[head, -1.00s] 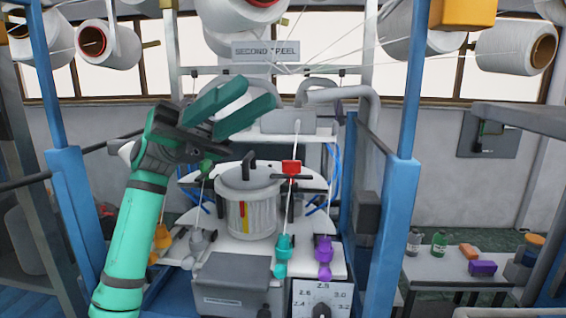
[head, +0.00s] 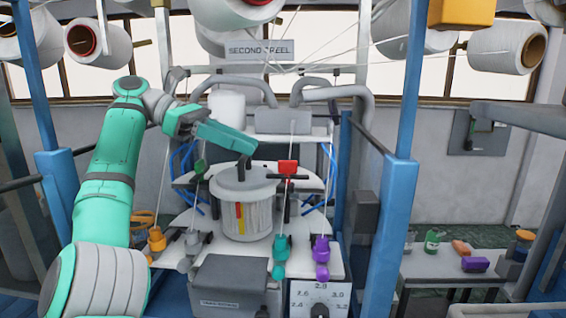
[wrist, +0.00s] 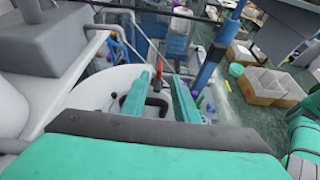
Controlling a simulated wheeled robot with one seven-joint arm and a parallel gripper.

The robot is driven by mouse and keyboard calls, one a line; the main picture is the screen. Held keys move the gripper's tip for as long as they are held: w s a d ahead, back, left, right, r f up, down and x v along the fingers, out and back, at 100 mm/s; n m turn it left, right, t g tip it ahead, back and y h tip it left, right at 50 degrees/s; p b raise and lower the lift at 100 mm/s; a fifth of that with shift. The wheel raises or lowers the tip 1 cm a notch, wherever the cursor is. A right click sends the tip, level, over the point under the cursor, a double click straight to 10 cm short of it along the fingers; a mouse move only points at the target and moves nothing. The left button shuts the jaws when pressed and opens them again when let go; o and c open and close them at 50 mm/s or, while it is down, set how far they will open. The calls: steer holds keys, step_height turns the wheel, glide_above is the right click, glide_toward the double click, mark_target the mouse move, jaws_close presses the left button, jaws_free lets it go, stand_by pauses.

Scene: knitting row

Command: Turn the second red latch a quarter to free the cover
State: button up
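A grey cylinder drum (head: 262,215) with a flat round cover (head: 236,183) stands on the white machine table. A black handle (head: 243,165) rises from the cover. A narrow red strip (head: 238,212) with yellow beside it runs down the drum's front. A red block (head: 288,167) on a dark crossbar is just right of the cover. I cannot tell which red part is the second latch. My gripper (head: 250,148) is above the cover, near the handle. The wrist view shows my gripper (wrist: 158,80) with its teal fingers apart and nothing held. A dark handle shows between them, lower down.
Teal (head: 280,258) and purple (head: 321,257) feeders stand at the table's front right, an orange one (head: 156,240) at the left. A dial (head: 320,298) is below. Blue posts (head: 396,215) flank the machine. Thread lines and white pipes cross above the table.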

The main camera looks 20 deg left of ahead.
mark_target(287, 162)
steer(key=shift+x, duration=5.3)
steer(key=shift+w, duration=0.1)
jaws_close()
